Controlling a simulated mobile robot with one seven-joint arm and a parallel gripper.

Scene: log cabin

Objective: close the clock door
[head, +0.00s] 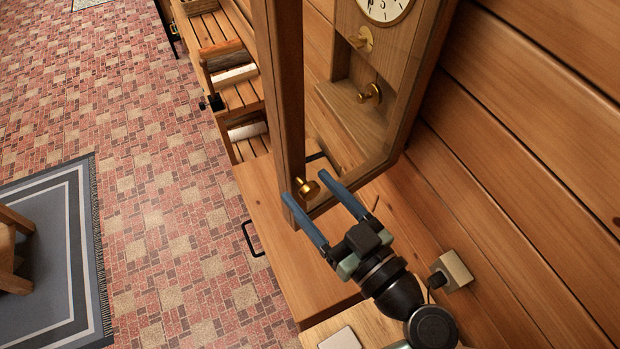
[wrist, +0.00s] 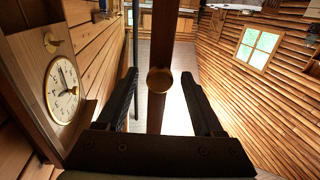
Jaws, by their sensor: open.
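The wooden wall clock (head: 393,75) hangs at the upper right in the head view, with its white dial (head: 384,9) cut by the top edge. The dial also shows at the left in the wrist view (wrist: 63,90). The clock door (head: 281,95) stands open, swung out from the case. Its brass knob (head: 308,188) is low on the frame. My gripper (head: 312,179) is open, with one blue finger on each side of the knob. In the wrist view the knob (wrist: 159,81) sits between the fingers, with a gap to each.
A wooden cabinet top (head: 268,207) lies below the clock. Wooden shelves (head: 237,92) holding rolled items stand behind the door. A wall socket (head: 452,271) with a plug is close to my wrist.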

